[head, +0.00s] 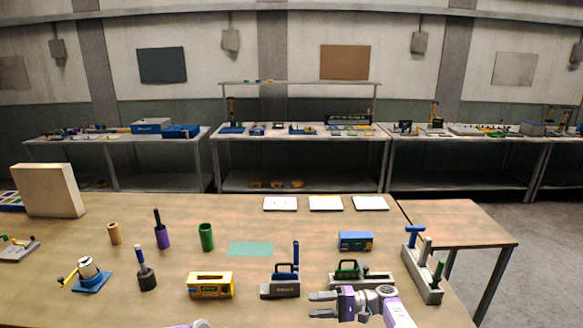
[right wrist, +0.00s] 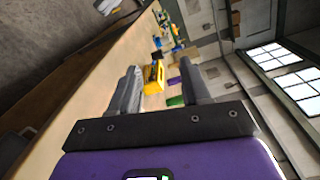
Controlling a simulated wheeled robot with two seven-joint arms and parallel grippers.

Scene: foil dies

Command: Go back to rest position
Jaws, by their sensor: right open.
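My right gripper (head: 324,304) is at the bottom of the head view, right of centre, in front of a grey holder with a green part (head: 362,274). Its two fingers are apart and nothing is between them in the head view. In the right wrist view the gripper (right wrist: 163,85) is also open, with a yellow box (right wrist: 154,77) showing beyond the gap. A small purple and white part of mine shows at the bottom edge of the head view. My left gripper is not in view.
A yellow box (head: 210,284), a grey block with a blue handle (head: 281,281), a blue box (head: 355,240) and a grey rack (head: 423,270) stand on the wooden table (head: 330,222). Cups and handled tools stand at left. A teal mat (head: 250,249) lies bare mid-table.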

